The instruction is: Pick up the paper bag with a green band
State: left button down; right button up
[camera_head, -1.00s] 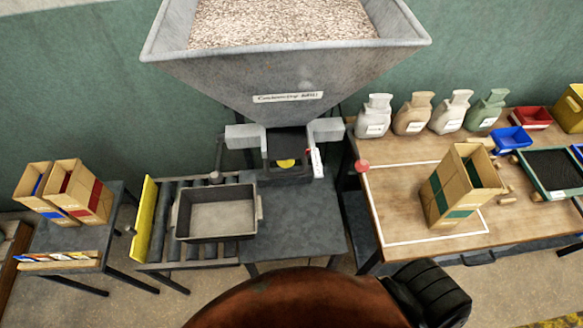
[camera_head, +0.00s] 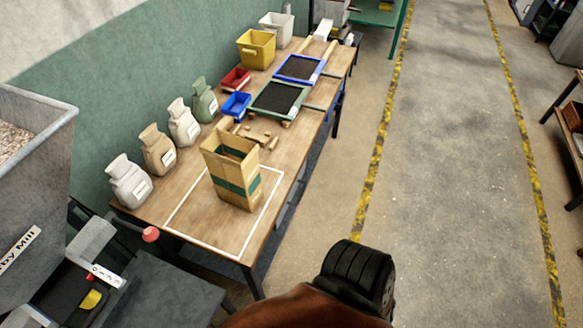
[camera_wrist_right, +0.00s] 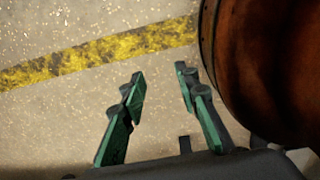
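The paper bag with a green band (camera_head: 232,172) stands upright and open-topped on the wooden table, inside a white outlined rectangle. My right gripper (camera_wrist_right: 163,95) shows in the right wrist view. Its two green-padded fingers are apart with nothing between them, above the floor. The bag is not in the right wrist view. Neither gripper shows in the head view.
Several sacks (camera_head: 158,150) line the wall side of the table (camera_head: 272,215). A blue bin (camera_head: 236,105), a red bin (camera_head: 235,79) and framed sieves (camera_head: 279,99) stand beyond the bag. A grey mill (camera_head: 35,180) is at left. The floor (camera_head: 440,180) at right is clear.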

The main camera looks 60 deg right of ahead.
aim_at(232, 162)
jog(key=z, duration=1.55)
jog(key=k, duration=0.1)
jog(key=u, duration=0.1)
